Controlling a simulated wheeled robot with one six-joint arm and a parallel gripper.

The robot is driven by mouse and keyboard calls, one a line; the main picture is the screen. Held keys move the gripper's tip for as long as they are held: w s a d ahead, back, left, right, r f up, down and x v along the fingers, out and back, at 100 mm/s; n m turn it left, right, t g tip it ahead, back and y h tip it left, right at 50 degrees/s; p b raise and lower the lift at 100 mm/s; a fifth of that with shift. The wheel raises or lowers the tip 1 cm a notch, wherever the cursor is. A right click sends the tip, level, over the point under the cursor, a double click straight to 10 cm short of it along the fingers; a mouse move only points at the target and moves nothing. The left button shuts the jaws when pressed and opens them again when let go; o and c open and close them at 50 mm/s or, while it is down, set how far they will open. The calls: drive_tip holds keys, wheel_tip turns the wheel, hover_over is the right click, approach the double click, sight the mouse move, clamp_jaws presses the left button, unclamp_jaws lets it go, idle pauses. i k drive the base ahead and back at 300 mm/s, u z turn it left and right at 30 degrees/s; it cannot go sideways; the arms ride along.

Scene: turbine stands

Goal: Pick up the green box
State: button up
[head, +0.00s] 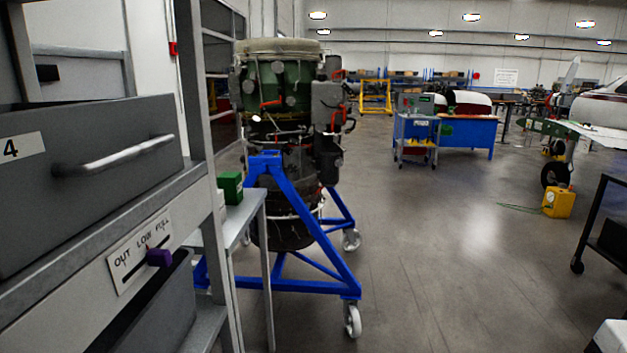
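The green box (230,187) is a small dark green block. It sits on a narrow grey table (243,213) left of the middle in the head view, close to the upright of the shelf rack.
A grey rack with a drawer (95,175) marked 4 fills the left side. A turbine engine (290,110) on a blue wheeled stand (318,250) stands just beyond the table. A blue workbench (465,135) is farther back.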

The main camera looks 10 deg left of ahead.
sight(230, 182)
drive_tip(key=z, duration=0.3)
drive_tip(key=i, duration=1.85)
drive_tip(key=u, duration=0.6)
drive_tip(key=i, duration=1.2)
drive_tip(key=u, duration=1.4)
drive_tip(key=i, duration=0.55)
drive_tip(key=u, duration=0.3)
